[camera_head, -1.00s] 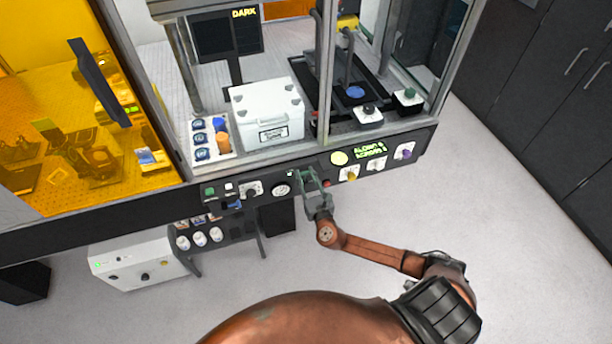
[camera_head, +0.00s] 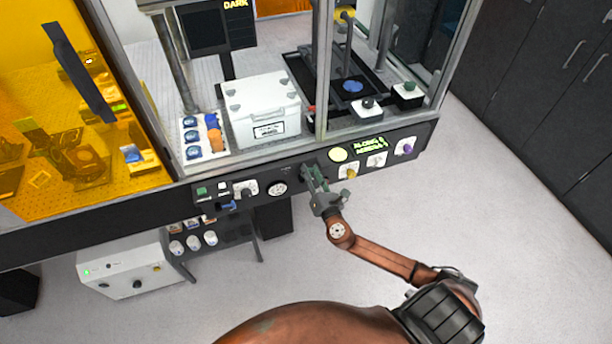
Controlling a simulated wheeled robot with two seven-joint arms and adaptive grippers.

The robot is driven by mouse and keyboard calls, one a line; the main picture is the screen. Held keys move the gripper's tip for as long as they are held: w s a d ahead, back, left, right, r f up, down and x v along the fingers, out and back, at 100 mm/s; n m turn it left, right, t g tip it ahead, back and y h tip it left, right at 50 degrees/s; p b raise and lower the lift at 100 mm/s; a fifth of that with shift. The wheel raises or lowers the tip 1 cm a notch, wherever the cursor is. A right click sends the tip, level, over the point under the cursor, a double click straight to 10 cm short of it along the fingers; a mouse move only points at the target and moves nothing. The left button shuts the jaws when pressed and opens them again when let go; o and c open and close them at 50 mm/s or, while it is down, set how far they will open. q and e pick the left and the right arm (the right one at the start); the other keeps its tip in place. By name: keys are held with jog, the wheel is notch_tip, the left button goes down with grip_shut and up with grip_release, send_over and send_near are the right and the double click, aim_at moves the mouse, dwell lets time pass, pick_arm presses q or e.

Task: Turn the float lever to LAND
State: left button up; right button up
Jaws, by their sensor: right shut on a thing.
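The lever's angle and the LAND mark cannot be made out. My right arm reaches in from the lower right. My left gripper is not in view.
A yellow knob (camera_head: 347,171) and a purple knob (camera_head: 404,148) sit on the panel to the right. A green button (camera_head: 202,191) is at its left. A white box (camera_head: 264,111) stands behind the glass. Floor in front is clear.

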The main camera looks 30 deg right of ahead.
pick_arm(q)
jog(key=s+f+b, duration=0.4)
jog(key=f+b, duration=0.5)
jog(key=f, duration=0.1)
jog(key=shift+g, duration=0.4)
pick_arm(e)
jog(key=d+f+m, duration=0.3)
jog(key=f+m, duration=0.2)
jog(key=m, duration=0.7)
jog(key=shift+s+f, duration=0.15)
jog(key=shift+s, duration=0.2)
jog(key=shift+d+m, duration=0.1)
jog(key=shift+m, duration=0.2)
jog(key=o, duration=1.1)
jog(key=shift+o, duration=0.2)
jog(key=v, duration=1.2)
